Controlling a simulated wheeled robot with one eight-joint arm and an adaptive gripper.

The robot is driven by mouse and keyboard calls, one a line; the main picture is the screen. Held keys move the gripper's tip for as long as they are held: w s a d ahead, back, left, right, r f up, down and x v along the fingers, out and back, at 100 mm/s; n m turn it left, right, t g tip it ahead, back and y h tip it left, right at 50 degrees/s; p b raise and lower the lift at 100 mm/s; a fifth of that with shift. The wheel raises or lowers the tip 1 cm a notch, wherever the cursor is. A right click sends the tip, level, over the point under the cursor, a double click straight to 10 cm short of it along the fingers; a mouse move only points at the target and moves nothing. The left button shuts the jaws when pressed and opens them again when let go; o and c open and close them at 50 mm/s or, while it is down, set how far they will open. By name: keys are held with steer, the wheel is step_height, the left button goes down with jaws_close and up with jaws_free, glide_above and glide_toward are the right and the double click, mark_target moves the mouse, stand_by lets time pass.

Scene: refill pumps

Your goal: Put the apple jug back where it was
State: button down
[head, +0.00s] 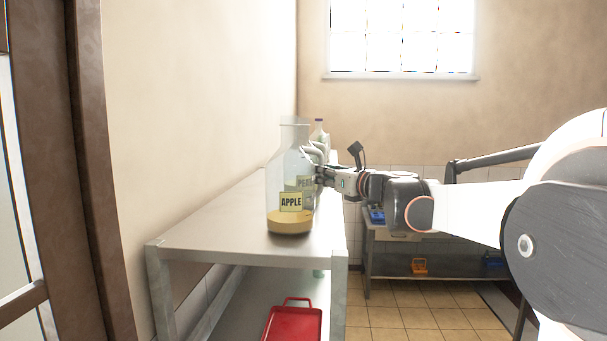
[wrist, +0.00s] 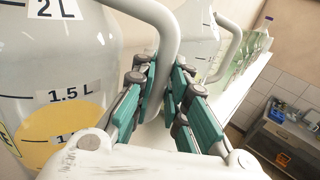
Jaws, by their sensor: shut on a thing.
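The apple jug (head: 290,170) is a clear jug with a yellow APPLE label and a shallow layer of yellow liquid at its bottom. It is upright over the near part of the steel table (head: 230,215); I cannot tell whether its base touches the top. In the wrist view the jug (wrist: 60,75) fills the left side, with its 2 L and 1.5 L marks showing. My gripper (wrist: 160,85) is shut on its pale handle, the green-padded fingers on either side. In the head view my gripper (head: 322,174) is at the jug's right side.
A jug labelled PEAR (head: 305,182) stands behind the apple jug, partly hidden. A bottle (head: 319,128) stands farther back. A red tray (head: 293,323) is below the tabletop. The left part of the tabletop is clear. Another table (head: 400,278) stands at the back right.

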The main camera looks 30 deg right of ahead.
steer(key=shift+s+f, duration=0.1)
steer(key=c, duration=1.6)
jaws_free()
